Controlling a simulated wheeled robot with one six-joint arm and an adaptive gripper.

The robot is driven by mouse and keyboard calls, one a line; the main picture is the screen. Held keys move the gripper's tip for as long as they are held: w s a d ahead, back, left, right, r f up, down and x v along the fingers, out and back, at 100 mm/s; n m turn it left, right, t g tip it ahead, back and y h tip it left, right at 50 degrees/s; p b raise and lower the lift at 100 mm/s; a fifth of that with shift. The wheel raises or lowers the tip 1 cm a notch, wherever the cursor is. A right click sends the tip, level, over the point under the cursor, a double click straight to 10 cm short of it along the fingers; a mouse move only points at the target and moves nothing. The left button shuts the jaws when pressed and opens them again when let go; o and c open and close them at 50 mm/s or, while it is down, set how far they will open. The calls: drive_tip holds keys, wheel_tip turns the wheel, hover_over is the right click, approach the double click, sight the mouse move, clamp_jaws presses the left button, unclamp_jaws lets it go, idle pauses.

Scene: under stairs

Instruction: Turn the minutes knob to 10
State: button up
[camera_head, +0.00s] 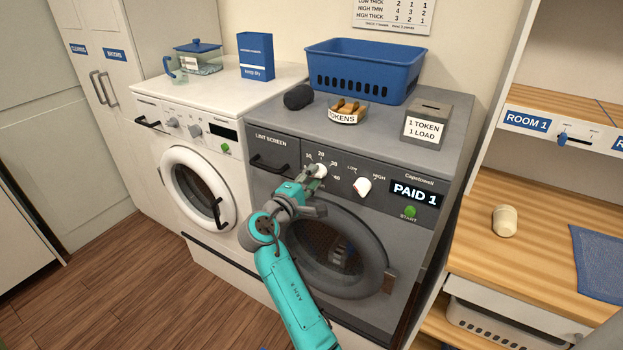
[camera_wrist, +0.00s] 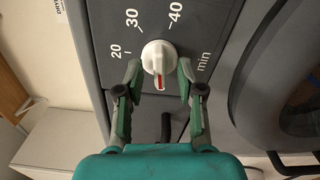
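The white minutes knob (camera_head: 318,171) is on the grey dryer's front panel, beside the numbers 10, 20, 30 and 40. In the wrist view the knob (camera_wrist: 160,58) shows a red pointer line aimed down toward my gripper, away from the visible 20, 30 and 40. The 10 is not visible in that view. My gripper (camera_head: 311,181) is at the knob. In the wrist view my gripper's fingers (camera_wrist: 159,72) are apart, one on each side of the knob's lower part, with narrow gaps seeming to show. Contact is not clear.
A second white knob (camera_head: 362,187), between LOW and HIGH, sits right of the minutes knob. Further right are a display reading PAID 1 (camera_head: 414,193) and a green START button (camera_head: 410,212). A black lint screen handle (camera_head: 269,164) juts out at left; the round door (camera_head: 340,250) is below.

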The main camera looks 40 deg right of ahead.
clamp_jaws()
drive_tip(key=shift+m, duration=0.3)
drive_tip(key=m, duration=0.4)
drive_tip(key=shift+m, duration=2.5)
unclamp_jaws()
